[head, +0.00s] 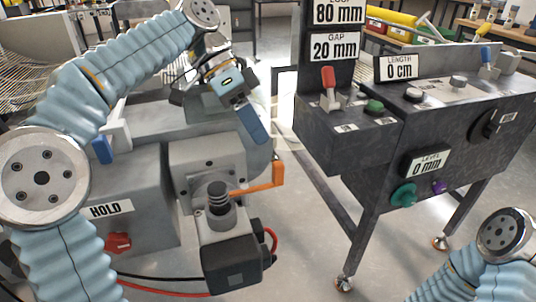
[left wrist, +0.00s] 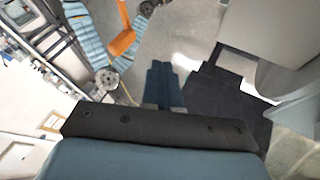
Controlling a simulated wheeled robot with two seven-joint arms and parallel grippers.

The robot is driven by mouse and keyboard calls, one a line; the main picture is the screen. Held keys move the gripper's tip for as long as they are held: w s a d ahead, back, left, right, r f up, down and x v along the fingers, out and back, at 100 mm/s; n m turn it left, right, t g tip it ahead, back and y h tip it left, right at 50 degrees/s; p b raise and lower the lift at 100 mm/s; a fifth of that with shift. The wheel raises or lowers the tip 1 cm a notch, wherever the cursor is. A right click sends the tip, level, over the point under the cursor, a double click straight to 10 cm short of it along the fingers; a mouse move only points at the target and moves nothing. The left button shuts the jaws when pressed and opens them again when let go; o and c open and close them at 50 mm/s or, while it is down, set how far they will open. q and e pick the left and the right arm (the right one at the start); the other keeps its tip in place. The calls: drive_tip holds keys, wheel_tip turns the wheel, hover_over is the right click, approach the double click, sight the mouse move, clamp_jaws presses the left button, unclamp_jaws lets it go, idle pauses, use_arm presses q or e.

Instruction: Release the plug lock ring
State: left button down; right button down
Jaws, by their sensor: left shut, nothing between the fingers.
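A black ribbed collar (head: 218,195) stands upright on top of the grey motor housing; it looks like the plug lock ring, but I cannot be sure. An orange lever (head: 265,187) reaches out to the right beside it and bends upward. My left gripper (head: 258,130) is above and to the right of the collar, clear of it, with its blue fingers together and empty. The shut fingers (left wrist: 163,84) also show in the left wrist view, where an orange part (left wrist: 123,42) lies up and to the left of them. My right gripper is out of view.
A grey machine with a HOLD label (head: 108,210) and a red knob (head: 118,242) stands at left. A dark control stand (head: 345,140) with a red lever, green button and displays is at right. Red and black cables run low on the floor. Floor between them is clear.

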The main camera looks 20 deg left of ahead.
use_arm(q)
drive_tip(key=shift+s+d+f, duration=0.25)
drive_tip(key=shift+s+d, duration=0.3)
drive_tip(key=shift+s, duration=0.05)
drive_tip(key=shift+s+d+f, duration=0.2)
drive_tip(key=shift+s+d, duration=0.35)
drive_tip(key=shift+s, duration=0.1)
drive_tip(key=shift+s+d+f, duration=0.25)
drive_tip(key=shift+s+d, duration=0.3)
drive_tip(key=shift+s, duration=0.05)
drive_tip(key=shift+d, duration=0.1)
